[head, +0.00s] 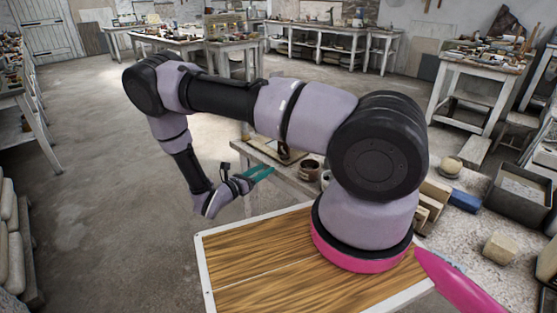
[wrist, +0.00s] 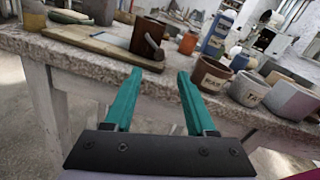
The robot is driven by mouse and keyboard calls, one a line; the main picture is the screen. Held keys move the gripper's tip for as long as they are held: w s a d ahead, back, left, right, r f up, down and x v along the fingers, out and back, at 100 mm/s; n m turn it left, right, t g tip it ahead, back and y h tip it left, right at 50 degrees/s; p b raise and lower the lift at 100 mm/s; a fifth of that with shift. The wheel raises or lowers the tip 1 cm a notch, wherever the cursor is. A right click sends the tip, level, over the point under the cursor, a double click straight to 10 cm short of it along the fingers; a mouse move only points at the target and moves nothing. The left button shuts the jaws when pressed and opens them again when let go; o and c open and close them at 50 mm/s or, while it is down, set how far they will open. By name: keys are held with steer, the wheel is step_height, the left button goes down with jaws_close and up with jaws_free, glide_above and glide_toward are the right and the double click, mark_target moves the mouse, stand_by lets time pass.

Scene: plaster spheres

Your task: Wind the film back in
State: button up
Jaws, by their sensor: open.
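My gripper (wrist: 159,74) is open and empty, its two teal fingers pointing toward the edge of a stone-topped table (wrist: 100,57). In the head view my gripper (head: 258,174) is beside the near table's left edge. A dark brown upright block (wrist: 146,36) with a small grey rod-like part on its front stands beyond the fingers, at the end of a pale board (wrist: 85,39). It may be the film holder, but I cannot tell. No strip of film can be made out in either view. The fingers touch nothing.
Labelled pots (wrist: 212,74) and (wrist: 248,88) stand right of the fingers, near a blue bottle (wrist: 217,35) and a small orange pot (wrist: 188,43).

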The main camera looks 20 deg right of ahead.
mark_target(281, 159)
steer(key=x, duration=1)
steer(key=shift+w+d+f, duration=0.1)
steer(key=shift+w+d, duration=0.15)
jaws_close()
